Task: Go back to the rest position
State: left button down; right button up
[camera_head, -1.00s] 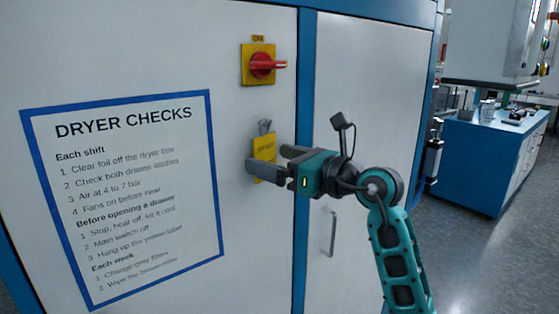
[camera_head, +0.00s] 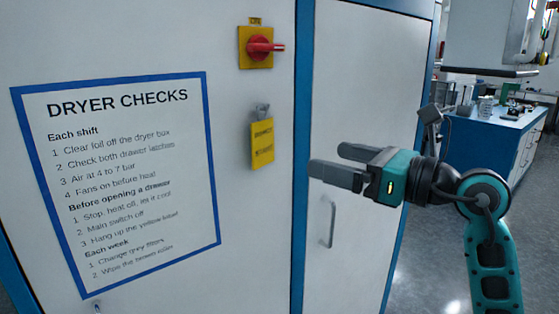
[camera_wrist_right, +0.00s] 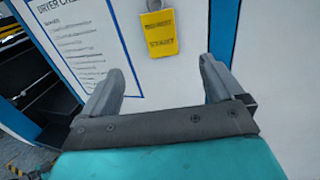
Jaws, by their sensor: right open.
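My right gripper (camera_head: 338,167) is open and empty, in front of the cabinet and to the right of the yellow label. Its two fingers also show in the right wrist view (camera_wrist_right: 165,85), spread apart with nothing between them. The yellow label (camera_head: 262,144) hangs from a grey hook or clip on the white cabinet panel, below the switch. It also shows in the right wrist view (camera_wrist_right: 160,34), beyond the fingertips and apart from them. My left gripper is not in view.
The white cabinet (camera_head: 235,215) with blue edges fills the left and middle. It carries a red rotary switch (camera_head: 260,47), a DRYER CHECKS sheet (camera_head: 125,180) and a door handle (camera_head: 332,224). A blue bench (camera_head: 490,150) stands at the back right. Open floor shows at the right.

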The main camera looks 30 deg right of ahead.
jog(key=w+a+f+m+t+y, duration=0.1)
jog(key=w+a+f+m+y, duration=0.1)
jog(key=a+f+m+y, duration=0.4)
notch_tip(320, 180, down, 16)
jog(key=w+a+m+t+h, duration=0.15)
jog(key=m+h, duration=0.75)
jog(key=m, duration=1.3)
jog(key=s+a+f+m+g, duration=0.3)
jog(key=f, duration=0.4)
jog(key=s+a+f+m+g, duration=0.2)
jog(key=s+a+f+m, duration=0.1)
jog(key=f, duration=0.5)
jog(key=s+a+f+m+g, duration=0.3)
jog(key=s+a+f, duration=0.1)
jog(key=f, duration=0.4)
jog(key=shift+s+f+g+h, duration=0.15)
jog(key=shift+s+g+h, duration=0.2)
jog(key=shift+s, duration=0.35)
jog(key=shift+w+d, duration=0.1)
